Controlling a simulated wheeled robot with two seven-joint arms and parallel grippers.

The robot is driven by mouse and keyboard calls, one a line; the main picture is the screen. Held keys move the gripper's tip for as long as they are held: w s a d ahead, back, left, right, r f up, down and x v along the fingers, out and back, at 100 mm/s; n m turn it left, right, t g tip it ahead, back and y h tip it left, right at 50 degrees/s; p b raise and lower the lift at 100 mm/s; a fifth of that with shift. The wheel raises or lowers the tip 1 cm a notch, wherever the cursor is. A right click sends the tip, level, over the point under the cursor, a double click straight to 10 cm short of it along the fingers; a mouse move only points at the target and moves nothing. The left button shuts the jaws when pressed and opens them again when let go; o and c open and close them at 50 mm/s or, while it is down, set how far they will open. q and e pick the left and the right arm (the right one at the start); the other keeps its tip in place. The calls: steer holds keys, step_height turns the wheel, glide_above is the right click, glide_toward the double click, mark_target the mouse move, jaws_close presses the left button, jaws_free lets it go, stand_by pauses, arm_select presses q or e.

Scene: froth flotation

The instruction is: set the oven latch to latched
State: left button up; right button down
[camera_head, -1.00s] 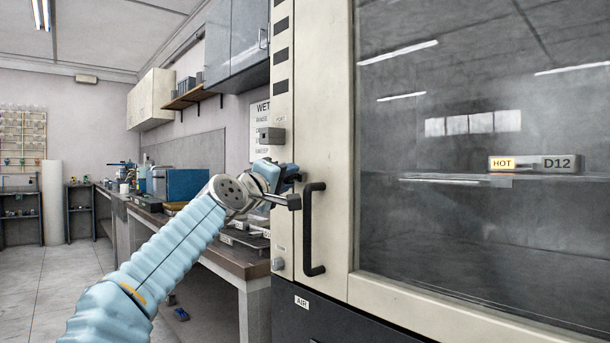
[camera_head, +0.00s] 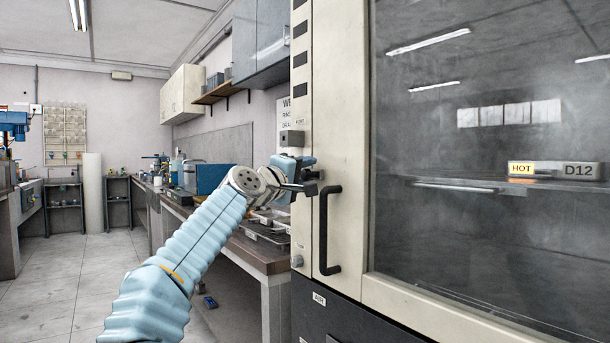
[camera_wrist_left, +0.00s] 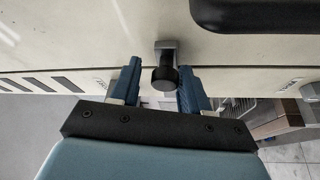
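The oven (camera_head: 345,60) fills the right side of the head view, its cream door shut around a dark window. My left gripper (camera_head: 308,175) is at the door's left edge, just left of the upper end of the black door handle (camera_head: 328,230). In the left wrist view, the latch (camera_wrist_left: 165,78) shows as a grey bracket with a round black knob. The left gripper (camera_wrist_left: 160,85) is open, with one blue finger on each side of the knob. Whether a finger touches it I cannot tell. In the head view, the gripper and wrist largely hide the latch. My right gripper is not in view.
A HOT D12 sign (camera_head: 553,170) shows at the oven window. A small grey box (camera_head: 292,138) sits on the frame above my gripper, and a knob (camera_head: 297,261) below it. A workbench (camera_head: 262,255) runs behind my arm.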

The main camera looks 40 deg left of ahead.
arm_select(q)
steer(key=shift+o, duration=0.4)
steer(key=shift+f, duration=0.1)
steer(key=shift+s+f+b, duration=0.15)
steer(key=shift+s+b, duration=0.15)
steer(key=shift+s, duration=0.05)
steer(key=s+f+b, duration=0.1)
steer(key=s+b, duration=0.3)
steer(key=s, duration=0.9)
steer(key=shift+d+f, duration=0.15)
steer(key=shift+d, duration=0.05)
